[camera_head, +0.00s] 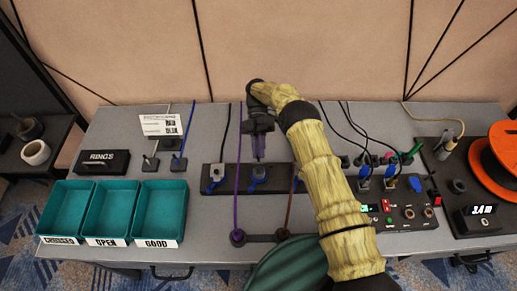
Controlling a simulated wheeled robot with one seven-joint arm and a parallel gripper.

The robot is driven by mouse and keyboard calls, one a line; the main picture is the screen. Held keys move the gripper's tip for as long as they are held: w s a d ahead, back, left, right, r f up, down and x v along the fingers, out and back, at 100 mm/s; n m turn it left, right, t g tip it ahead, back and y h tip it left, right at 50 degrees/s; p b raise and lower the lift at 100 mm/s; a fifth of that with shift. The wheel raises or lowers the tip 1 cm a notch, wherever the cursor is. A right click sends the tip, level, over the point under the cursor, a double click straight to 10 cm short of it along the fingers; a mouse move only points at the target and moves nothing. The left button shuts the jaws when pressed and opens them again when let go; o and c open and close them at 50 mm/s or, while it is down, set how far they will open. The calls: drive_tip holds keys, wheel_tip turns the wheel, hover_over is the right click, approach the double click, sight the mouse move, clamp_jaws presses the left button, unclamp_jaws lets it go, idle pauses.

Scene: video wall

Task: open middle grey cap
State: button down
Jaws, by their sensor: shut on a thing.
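A black strip (238,187) lies on the grey table and carries a row of fittings with blue parts. The left fitting (216,172) shows a light grey cap above a blue part. The middle fitting (258,175) shows its blue part; its grey cap is mostly hidden by my gripper. My gripper (258,155) points down over the middle fitting, shut on the middle grey cap. The contact is small and partly covered. The right fitting is mostly hidden behind my arm.
A control box (400,212) with plugs and an orange reel (500,160) are at the right.

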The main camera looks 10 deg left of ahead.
drive_tip(key=shift+f, duration=0.1)
drive_tip(key=c, duration=1.4)
unclamp_jaws()
wheel_tip(320, 180, up, 10)
drive_tip(key=p, duration=0.8)
